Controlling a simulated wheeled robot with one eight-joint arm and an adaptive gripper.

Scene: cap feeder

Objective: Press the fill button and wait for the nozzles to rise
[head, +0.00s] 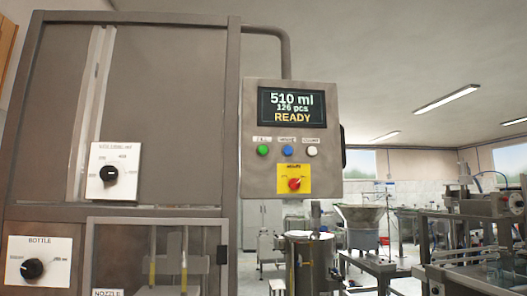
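The control panel (253,120) hangs to the right of the machine cabinet. Its display (292,108) reads "510 ml", "126 pcs" and "READY". The green button (263,150) is at the left of a row of three, under a small label that looks like "FILL". Behind the window (120,252) at the bottom, two upright rods with yellow parts (183,272) show. They may be the nozzles; their lower ends are out of the picture. My gripper is not in view.
A blue button (287,151) and a white button (312,151) sit beside the green one. A red knob (295,184) on a yellow plate is below. Black dials (110,173) are on the cabinet. A steel tank (310,262) and other machines stand behind, right.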

